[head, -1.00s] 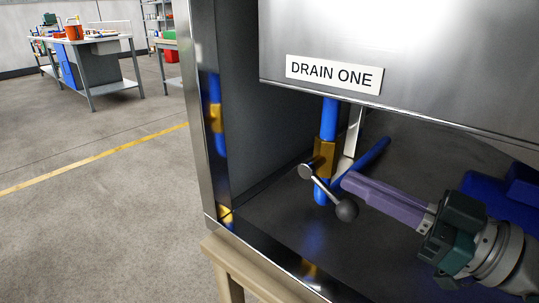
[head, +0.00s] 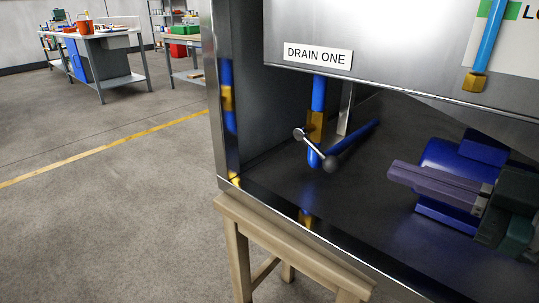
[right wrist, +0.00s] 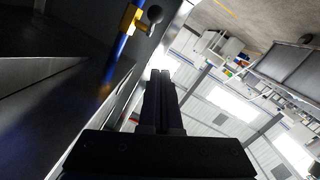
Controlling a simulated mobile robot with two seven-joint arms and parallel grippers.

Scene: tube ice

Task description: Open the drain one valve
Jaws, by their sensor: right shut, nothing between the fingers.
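The drain one valve (head: 316,127) is a brass body on a blue vertical pipe, under the "DRAIN ONE" label (head: 318,55). Its lever (head: 315,148) slants down to the right and ends in a dark ball knob (head: 330,164). My right gripper (head: 392,172) is shut and empty, to the right of the knob and apart from it. In the right wrist view the brass valve (right wrist: 131,18) and the knob (right wrist: 155,14) show at the top, beyond the shut fingers (right wrist: 160,74). My left gripper is not in view.
A blue motor-like unit (head: 445,165) stands behind my right gripper. The steel cabinet edge (head: 222,110) is left of the valve and the steel panel (head: 375,35) hangs above. A wooden stand (head: 240,230) is below.

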